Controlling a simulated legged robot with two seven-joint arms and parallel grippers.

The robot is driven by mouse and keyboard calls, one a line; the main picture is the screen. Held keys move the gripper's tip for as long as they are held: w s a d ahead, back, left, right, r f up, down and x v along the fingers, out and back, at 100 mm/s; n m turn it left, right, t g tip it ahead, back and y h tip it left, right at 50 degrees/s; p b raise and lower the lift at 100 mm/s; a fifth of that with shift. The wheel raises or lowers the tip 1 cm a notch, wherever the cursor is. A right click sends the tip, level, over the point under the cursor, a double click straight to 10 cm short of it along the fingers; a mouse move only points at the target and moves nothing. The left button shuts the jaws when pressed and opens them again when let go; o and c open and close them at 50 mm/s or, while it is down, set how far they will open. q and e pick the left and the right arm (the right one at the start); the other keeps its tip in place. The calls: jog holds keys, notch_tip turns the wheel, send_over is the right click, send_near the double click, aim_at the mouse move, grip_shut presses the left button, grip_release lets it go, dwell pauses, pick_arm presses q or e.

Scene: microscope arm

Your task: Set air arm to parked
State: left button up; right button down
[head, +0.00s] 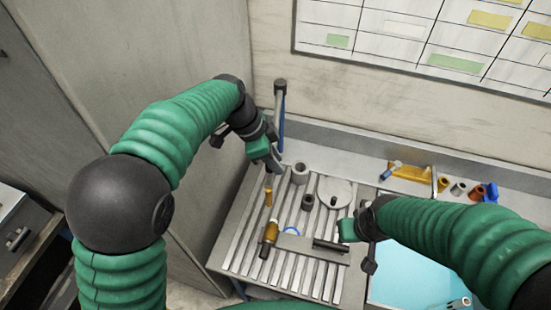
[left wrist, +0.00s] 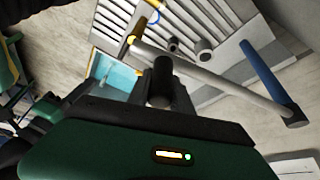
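My left gripper (head: 275,164) is low by the tube. In the left wrist view its dark fingers (left wrist: 163,68) look together and overlap the tube; whether they touch it I cannot tell. My right gripper (head: 342,231) is over the bench's right side, its fingers unclear.
The slatted bench (head: 230,247) holds grey cylinders (head: 299,173), a round pale disc (head: 335,192), an amber-and-black tool (head: 269,236) and a flat grey plate (head: 295,243). A blue surface (head: 410,275) lies right. A yellow holder (head: 405,172) and small parts are at the back right.

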pick_arm(q)
jog(key=shift+a, duration=0.2)
grip_shut()
jog(key=shift+d, duration=0.1)
dwell(0.7)
